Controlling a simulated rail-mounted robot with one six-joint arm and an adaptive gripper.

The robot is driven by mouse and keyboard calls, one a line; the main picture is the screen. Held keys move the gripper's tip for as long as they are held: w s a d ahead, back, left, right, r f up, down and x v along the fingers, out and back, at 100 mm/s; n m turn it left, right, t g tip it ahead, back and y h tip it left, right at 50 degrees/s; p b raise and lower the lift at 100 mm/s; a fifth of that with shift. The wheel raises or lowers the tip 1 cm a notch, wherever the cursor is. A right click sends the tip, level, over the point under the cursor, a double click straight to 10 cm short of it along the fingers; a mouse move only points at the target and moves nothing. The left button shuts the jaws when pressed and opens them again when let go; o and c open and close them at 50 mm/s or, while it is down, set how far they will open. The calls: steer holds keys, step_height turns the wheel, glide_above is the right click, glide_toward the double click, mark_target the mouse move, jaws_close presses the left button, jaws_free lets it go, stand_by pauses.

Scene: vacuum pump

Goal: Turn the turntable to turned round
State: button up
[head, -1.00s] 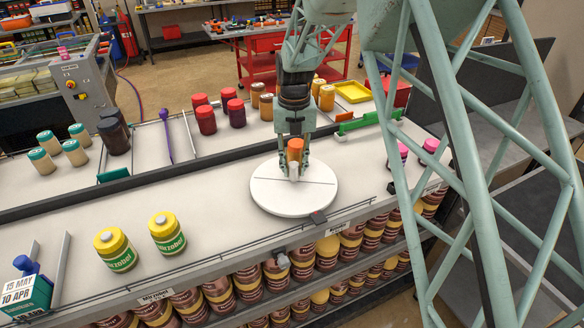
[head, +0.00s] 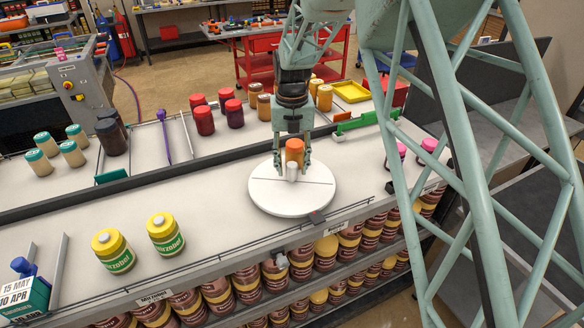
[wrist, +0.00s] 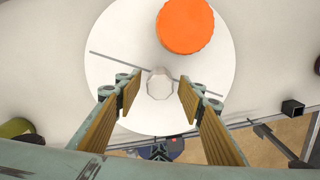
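The white round turntable (head: 265,197) lies on the counter, with a thin dark line across its top. A small pale knob (wrist: 160,83) stands at its middle and also shows in the head view (head: 292,172). An orange-lidded jar (wrist: 187,25) stands on the turntable behind the knob; it also shows in the head view (head: 295,147). My gripper (head: 292,166) points down over the turntable. Its fingers are apart, one on each side of the knob, with gaps showing in the wrist view (wrist: 158,93). Exact finger height above the turntable is hard to tell.
Two yellow-lidded jars (head: 166,233) stand on the counter at the left. Red-lidded jars (head: 204,119) stand behind. Pink-lidded jars (head: 428,150) stand to the right, partly behind a lattice frame.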

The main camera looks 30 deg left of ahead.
step_height(320, 180, up, 12)
steer(key=shift+f, duration=0.25)
stand_by(0.4)
stand_by(0.5)
